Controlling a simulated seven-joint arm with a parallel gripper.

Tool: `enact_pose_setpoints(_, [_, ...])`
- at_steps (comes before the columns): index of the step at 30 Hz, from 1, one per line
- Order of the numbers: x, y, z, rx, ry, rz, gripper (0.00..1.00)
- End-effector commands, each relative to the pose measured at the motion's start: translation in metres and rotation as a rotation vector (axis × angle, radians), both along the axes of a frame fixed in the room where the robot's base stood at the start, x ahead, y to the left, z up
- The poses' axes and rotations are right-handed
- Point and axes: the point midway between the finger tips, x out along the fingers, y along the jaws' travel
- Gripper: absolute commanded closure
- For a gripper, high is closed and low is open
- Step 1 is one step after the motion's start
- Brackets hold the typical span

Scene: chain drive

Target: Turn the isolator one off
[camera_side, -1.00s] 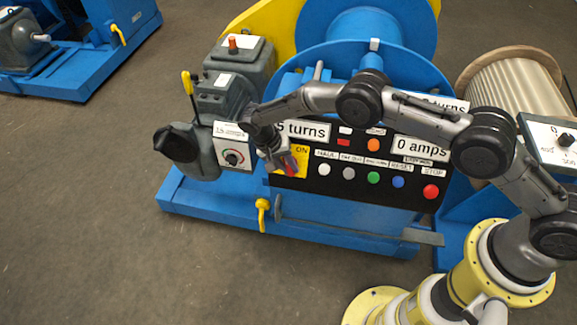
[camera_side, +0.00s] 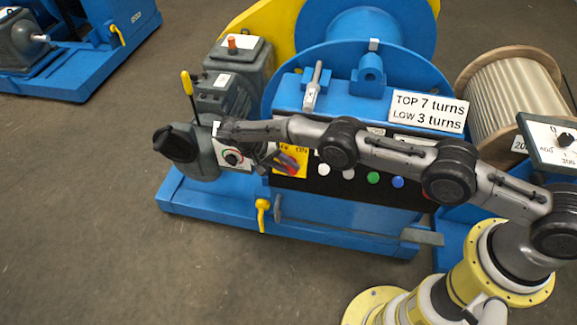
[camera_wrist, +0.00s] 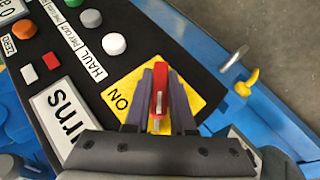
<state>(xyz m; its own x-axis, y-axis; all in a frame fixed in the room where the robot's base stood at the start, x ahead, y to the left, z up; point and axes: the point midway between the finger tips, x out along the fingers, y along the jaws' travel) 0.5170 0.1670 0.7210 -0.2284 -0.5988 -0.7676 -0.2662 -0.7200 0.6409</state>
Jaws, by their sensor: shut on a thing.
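The isolator is a red handle (camera_wrist: 159,88) on a yellow plate (camera_wrist: 125,87) at the left end of the black control panel (camera_wrist: 125,20). The word ON shows on the plate in the wrist view. My gripper (camera_wrist: 159,95) is shut on the red handle, with one dark finger on each side of it. In the side view my gripper (camera_side: 286,160) reaches the yellow plate (camera_side: 303,172) from the left. The fingers partly hide the plate and handle there, so the exact handle angle against the markings is hard to read.
White, green and blue buttons (camera_side: 373,178) sit right of the plate; my arm covers part of the panel. A white dial plate (camera_side: 228,152) and dark motor (camera_side: 222,98) are close to my wrist. A yellow hook-shaped lever (camera_side: 262,207) hangs below.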

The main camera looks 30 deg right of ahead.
Motion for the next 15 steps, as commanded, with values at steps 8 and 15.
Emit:
enact_pose_setpoints(8, [0.0001,-0.0007,-0.0001,-0.003,0.000,0.002,1.00])
enact_pose_setpoints(15, [-0.0001,-0.0006,-0.0003,-0.003,0.001,0.001,0.47])
